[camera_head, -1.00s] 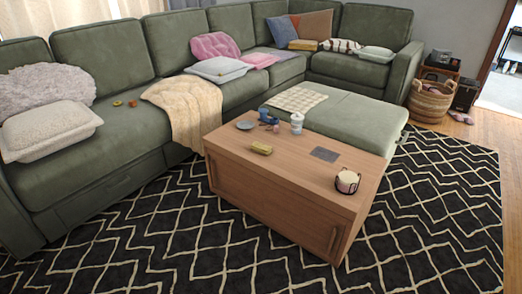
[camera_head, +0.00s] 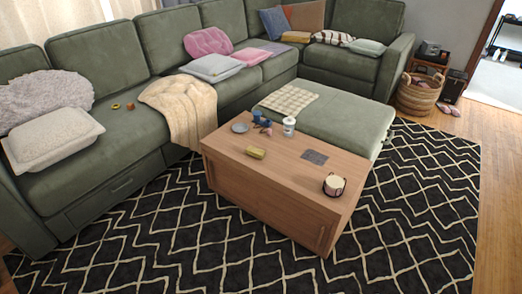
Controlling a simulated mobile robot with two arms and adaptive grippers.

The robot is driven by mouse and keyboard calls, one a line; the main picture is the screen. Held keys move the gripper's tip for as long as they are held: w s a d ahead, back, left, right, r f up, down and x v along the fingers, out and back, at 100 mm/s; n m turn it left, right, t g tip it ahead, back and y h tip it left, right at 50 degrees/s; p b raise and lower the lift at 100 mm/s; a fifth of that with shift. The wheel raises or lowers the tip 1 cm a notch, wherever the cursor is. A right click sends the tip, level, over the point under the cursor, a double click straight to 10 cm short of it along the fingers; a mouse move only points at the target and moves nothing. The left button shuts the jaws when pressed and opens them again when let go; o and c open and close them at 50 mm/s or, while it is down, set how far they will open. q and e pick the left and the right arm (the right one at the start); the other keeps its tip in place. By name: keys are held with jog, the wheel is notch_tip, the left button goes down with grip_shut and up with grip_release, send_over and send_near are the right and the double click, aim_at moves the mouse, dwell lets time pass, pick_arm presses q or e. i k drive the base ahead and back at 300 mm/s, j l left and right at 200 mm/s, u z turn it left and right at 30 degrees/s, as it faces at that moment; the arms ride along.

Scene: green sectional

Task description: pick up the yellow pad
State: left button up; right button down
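A small yellow block-like item (camera_head: 256,153) lies on the left part of the wooden coffee table (camera_head: 250,175). A flat yellow pad-like item (camera_head: 296,37) lies on the far part of the green sectional, in front of a blue cushion and a brown cushion. I cannot tell from their looks which one is the yellow pad. Neither of my grippers is in view, and nothing is seen held.
On the table are a grey plate (camera_head: 240,128), a blue item (camera_head: 262,120), a white canister (camera_head: 289,127), a dark flat square (camera_head: 315,157) and a round candle-like item (camera_head: 334,185). A green ottoman (camera_head: 345,120) adjoins the table's far side. The patterned rug (camera_head: 190,250) in front is clear.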

aim_at(254, 152)
jog(key=i+j+z, duration=0.25)
jog(key=z, duration=0.2)
jog(key=i+j+z, duration=0.25)
jog(key=z, duration=0.15)
jog(key=j, duration=0.1)
